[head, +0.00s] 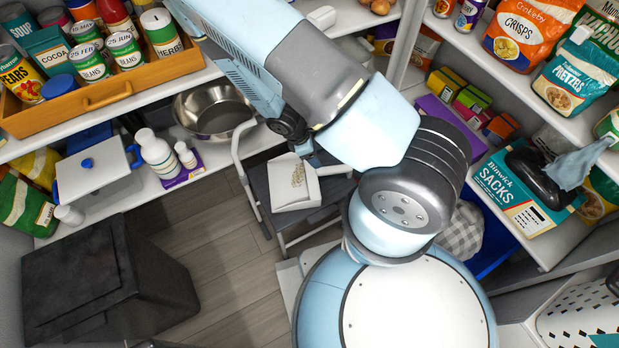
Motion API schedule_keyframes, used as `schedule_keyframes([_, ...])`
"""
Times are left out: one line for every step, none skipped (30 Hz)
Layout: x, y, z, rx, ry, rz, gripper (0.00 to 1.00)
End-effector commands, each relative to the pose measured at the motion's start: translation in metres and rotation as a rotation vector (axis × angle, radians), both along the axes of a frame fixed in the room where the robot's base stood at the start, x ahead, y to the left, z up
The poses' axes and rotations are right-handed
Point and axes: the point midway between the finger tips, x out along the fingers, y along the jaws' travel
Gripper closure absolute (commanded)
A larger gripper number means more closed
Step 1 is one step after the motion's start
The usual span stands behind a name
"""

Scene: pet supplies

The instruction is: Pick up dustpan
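A white dustpan (290,186) lies on the dark top of a small step stool, in the middle of the head view. Some small beige bits lie in its pan, and its handle (335,170) points right, towards my arm. My arm passes above and behind the dustpan in the picture. The dark end part of my gripper (305,148) shows just above the dustpan's back edge, mostly hidden by the arm. I cannot tell whether it touches the dustpan, and its fingers are not clear enough to show their opening.
The grey step stool (258,180) stands on a wooden floor (215,235). A black bin (105,285) is at lower left. Left shelves hold a metal bowl (213,110), white bottles and a tray of cans (95,100). Right shelves hold food bags and a sacks box (515,190).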

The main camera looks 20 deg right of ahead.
Motion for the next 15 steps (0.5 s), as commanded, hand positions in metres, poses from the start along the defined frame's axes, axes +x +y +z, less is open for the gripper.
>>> schedule_keyframes([-0.001, -0.001, -0.003, -0.003, 0.003, 0.004, 0.38])
schedule_keyframes([-0.001, -0.002, -0.004, -0.003, 0.004, 0.005, 0.38])
schedule_keyframes([-0.002, -0.003, -0.007, -0.004, 0.004, 0.006, 0.38])
schedule_keyframes([-0.002, -0.004, -0.01, -0.004, 0.004, 0.006, 0.38])
schedule_keyframes([-0.002, -0.005, -0.012, -0.003, 0.004, 0.006, 0.38])
schedule_keyframes([-0.002, -0.007, -0.016, -0.003, 0.004, 0.006, 0.38])
schedule_keyframes([-0.002, -0.008, -0.02, -0.004, 0.004, 0.006, 0.38])
schedule_keyframes([-0.003, -0.01, -0.023, -0.004, 0.005, 0.005, 0.38])
schedule_keyframes([-0.003, -0.011, -0.027, -0.004, 0.004, 0.005, 0.38])
schedule_keyframes([-0.003, -0.013, -0.03, -0.004, 0.004, 0.005, 0.38])
schedule_keyframes([-0.003, -0.014, -0.034, -0.004, 0.004, 0.005, 0.38])
schedule_keyframes([-0.004, -0.016, -0.038, -0.004, 0.004, 0.005, 0.38])
schedule_keyframes([-0.004, -0.017, -0.041, -0.004, 0.004, 0.005, 0.38])
schedule_keyframes([-0.004, -0.018, -0.045, -0.004, 0.004, 0.005, 0.38])
schedule_keyframes([-0.004, -0.02, -0.049, -0.004, 0.003, 0.004, 0.38])
